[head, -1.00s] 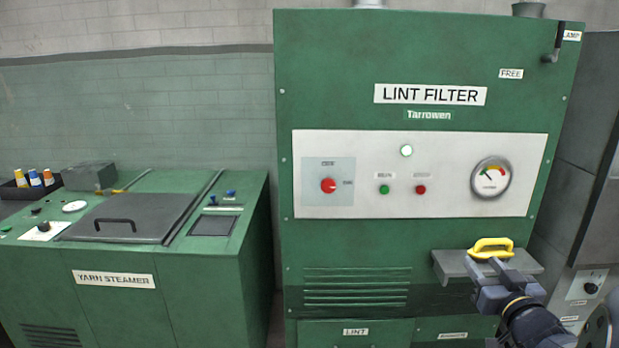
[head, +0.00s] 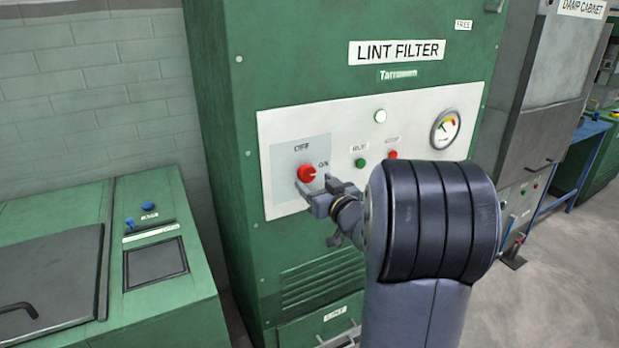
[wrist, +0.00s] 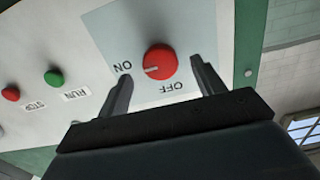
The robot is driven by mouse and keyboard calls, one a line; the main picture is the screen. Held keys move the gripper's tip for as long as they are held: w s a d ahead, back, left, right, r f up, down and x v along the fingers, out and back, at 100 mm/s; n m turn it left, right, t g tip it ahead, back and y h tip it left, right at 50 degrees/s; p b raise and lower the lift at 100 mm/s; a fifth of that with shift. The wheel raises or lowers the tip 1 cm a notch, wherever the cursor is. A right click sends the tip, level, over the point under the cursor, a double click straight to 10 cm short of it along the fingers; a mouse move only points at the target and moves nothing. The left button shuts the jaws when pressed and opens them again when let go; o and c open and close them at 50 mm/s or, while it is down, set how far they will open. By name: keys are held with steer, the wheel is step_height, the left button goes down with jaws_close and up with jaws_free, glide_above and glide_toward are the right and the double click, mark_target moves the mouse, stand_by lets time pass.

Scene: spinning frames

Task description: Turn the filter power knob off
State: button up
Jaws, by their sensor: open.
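The filter power knob (head: 307,173) is a round red knob on a light grey plate of the lint filter's white panel, with OFF printed above it and ON to its right. In the wrist view the knob (wrist: 160,61) appears with the labels upside down, and its white mark points toward ON. My gripper (head: 316,186) is open in front of the knob. In the wrist view its two fingers (wrist: 161,69) stand on either side of the knob, with gaps to both sides. I cannot tell how far the fingertips are from the panel.
Green RUN (head: 360,162) and red STOP (head: 392,155) buttons, a white lamp (head: 380,116) and a dial gauge (head: 445,129) are on the same panel. The yarn steamer (head: 200,285) stands at left. Open floor (head: 560,270) lies at right.

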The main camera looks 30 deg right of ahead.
mark_target(309, 177)
steer(key=shift+w, duration=1.85)
steer(key=shift+c, duration=0.6)
steer(key=c, duration=0.9)
steer(key=shift+o, duration=0.2)
